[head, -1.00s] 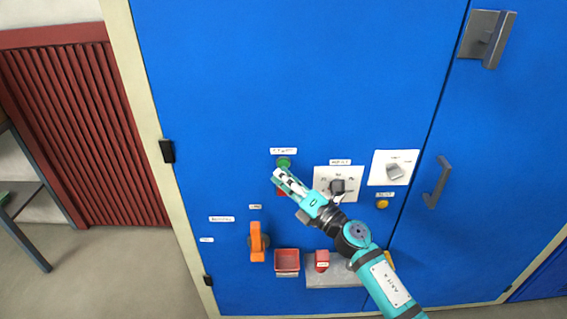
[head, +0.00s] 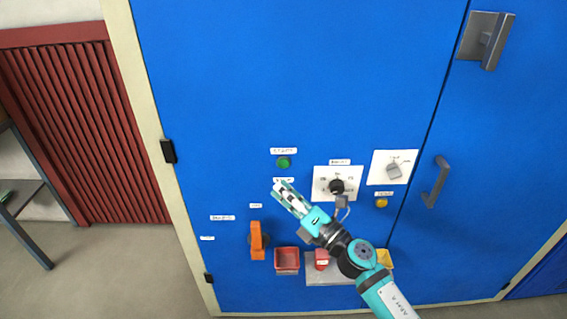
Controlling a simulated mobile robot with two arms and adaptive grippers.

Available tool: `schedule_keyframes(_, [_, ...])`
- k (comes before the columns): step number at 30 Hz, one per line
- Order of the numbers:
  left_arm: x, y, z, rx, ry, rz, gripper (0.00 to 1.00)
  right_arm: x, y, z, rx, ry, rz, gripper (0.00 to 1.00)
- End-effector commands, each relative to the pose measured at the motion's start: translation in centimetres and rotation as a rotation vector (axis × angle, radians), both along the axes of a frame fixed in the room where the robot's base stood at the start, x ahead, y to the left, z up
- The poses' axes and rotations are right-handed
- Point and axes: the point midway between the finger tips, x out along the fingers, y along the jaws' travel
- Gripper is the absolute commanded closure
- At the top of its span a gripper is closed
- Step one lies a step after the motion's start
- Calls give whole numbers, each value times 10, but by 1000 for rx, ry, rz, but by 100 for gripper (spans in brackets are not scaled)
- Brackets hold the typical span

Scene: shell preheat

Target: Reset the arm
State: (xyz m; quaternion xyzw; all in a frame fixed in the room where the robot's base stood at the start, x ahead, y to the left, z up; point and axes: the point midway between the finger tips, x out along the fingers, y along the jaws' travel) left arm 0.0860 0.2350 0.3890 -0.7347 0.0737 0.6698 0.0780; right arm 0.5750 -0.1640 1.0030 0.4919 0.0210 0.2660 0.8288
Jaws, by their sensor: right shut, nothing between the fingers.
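My right arm comes in from the lower right in the head view. Its right gripper (head: 280,189) is shut and empty, in front of the blue cabinet door (head: 250,80). The fingertips sit just below the green button (head: 284,163) and cover the spot under a small label (head: 283,180). Whether the fingers touch the door cannot be told. My left gripper is not in view.
Near the arm are a black knob (head: 337,187) on a white plate, a grey switch (head: 394,170), a yellow button (head: 381,203) and an orange handle (head: 257,241). Below are a red bin (head: 287,260) and a grey shelf (head: 325,281). A door handle (head: 436,182) juts out at right.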

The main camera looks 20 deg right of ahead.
Motion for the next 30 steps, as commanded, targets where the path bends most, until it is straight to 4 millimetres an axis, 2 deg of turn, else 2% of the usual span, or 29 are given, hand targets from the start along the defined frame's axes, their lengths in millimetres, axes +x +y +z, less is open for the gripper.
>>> schedule_keyframes(15, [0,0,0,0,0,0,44,0,0,-1,1,3,-1,100])
schedule_keyframes(18, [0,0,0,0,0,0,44,3,-4,-15,35,44,-8,100])
schedule_keyframes(20, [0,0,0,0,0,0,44,5,-9,-37,85,105,-23,100])
schedule_keyframes(23, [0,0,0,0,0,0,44,7,-22,-95,219,265,-68,100])
schedule_keyframes(26, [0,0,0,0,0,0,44,-1,-38,-169,388,458,-142,100])
schedule_keyframes(27, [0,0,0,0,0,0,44,-7,-44,-199,454,534,-178,100])
schedule_keyframes(29, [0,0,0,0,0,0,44,-20,-52,-242,551,641,-234,100])
schedule_keyframes(30, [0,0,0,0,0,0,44,-31,-57,-271,611,711,-275,100])
